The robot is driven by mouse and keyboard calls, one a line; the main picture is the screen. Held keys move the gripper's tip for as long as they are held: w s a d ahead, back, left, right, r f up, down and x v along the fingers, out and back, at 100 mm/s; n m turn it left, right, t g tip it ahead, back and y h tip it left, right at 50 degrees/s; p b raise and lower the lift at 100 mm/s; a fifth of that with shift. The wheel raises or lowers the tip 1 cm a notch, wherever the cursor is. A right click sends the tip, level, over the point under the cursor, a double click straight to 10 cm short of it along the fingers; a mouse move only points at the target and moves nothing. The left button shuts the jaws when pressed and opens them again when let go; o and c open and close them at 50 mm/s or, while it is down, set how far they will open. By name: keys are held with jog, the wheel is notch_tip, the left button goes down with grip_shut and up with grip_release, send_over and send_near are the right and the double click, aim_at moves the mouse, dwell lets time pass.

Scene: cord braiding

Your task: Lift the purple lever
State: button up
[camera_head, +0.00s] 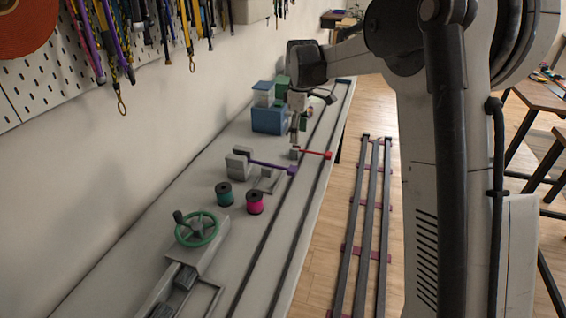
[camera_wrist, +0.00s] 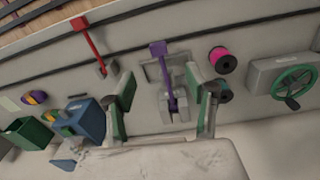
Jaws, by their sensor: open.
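The purple lever (camera_head: 268,166) lies low and roughly flat in the head view, its base a grey block (camera_head: 240,160) on the workbench. In the wrist view the purple lever (camera_wrist: 164,68) runs from a square purple tip down to its grey mount. My gripper (camera_wrist: 168,88) is open, with one finger on each side of the purple lever; no contact with it shows. In the head view my gripper (camera_head: 296,126) hangs over the bench, farther along than the purple lever. Its fingertips are small there.
A red lever (camera_head: 315,153) is close beside the purple one. A green spool (camera_head: 224,194), a pink spool (camera_head: 255,203) and a green handwheel (camera_head: 197,229) stand nearer. Blue bins (camera_head: 268,118) stand behind. Dark rails run along the bench (camera_head: 215,262). Cords hang on the wall.

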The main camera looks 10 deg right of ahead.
aim_at(292, 168)
jog(key=shift+n, duration=0.5)
jog(key=f, duration=0.5)
jog(key=w+f, duration=0.1)
jog(key=f, duration=0.4)
jog(key=w+a+f, duration=0.1)
jog(key=f, duration=0.4)
jog(key=shift+w+a+f, duration=0.1)
jog(key=shift+f, duration=0.3)
grip_shut()
